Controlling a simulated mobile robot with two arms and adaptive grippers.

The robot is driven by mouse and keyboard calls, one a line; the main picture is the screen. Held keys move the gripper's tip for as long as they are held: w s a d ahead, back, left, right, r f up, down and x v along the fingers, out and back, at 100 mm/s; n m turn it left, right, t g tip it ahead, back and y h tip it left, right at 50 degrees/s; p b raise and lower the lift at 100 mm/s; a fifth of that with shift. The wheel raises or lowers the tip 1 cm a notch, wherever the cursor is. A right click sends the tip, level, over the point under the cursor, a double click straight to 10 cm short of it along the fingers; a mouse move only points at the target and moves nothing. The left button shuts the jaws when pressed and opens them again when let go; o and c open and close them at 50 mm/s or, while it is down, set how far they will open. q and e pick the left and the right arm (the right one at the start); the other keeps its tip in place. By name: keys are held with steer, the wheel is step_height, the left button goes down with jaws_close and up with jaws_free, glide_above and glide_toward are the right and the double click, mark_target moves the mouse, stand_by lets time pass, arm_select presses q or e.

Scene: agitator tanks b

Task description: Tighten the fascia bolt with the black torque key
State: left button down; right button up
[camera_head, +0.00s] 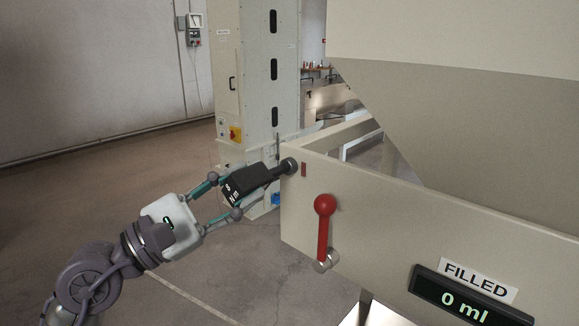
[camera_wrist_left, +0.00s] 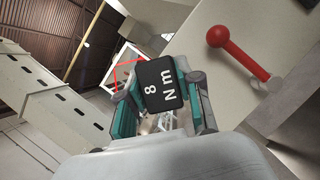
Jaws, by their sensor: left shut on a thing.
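The black torque key (camera_head: 238,187), marked "8 Nm", is held in my left gripper (camera_head: 225,198), which is shut on its body. Its shaft points right and its round head end is against or very near the left end of the beige fascia (camera_head: 420,225). The bolt itself is hidden behind the key's head, so I cannot tell whether the two are engaged. In the left wrist view the key (camera_wrist_left: 161,85) sits between the two teal fingers, its label facing the camera. My right gripper is not in view.
A red-knobbed lever (camera_head: 323,222) stands on the fascia just right of the key. A "FILLED" display (camera_head: 466,302) reading 0 ml is at the lower right. A tall beige cabinet (camera_head: 254,80) stands behind. The floor at left is clear.

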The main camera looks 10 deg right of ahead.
arm_select(q)
steer(key=shift+m+g+b, duration=0.7)
steer(key=shift+m+b, duration=1)
steer(key=shift+b, duration=0.45)
steer(key=shift+m+y+b, duration=0.3)
steer(key=shift+m+b, duration=0.3)
steer(key=shift+b, duration=0.25)
steer(key=shift+m+g+b, duration=0.6)
steer(key=shift+m+b, duration=0.4)
steer(key=shift+b, duration=0.1)
steer(key=shift+m+y+b, duration=0.3)
steer(key=shift+m+b, duration=0.15)
steer(key=shift+m, duration=0.05)
steer(key=shift+m+g+y+b, duration=0.35)
steer(key=shift+m+b, duration=0.4)
steer(key=shift+m, duration=0.55)
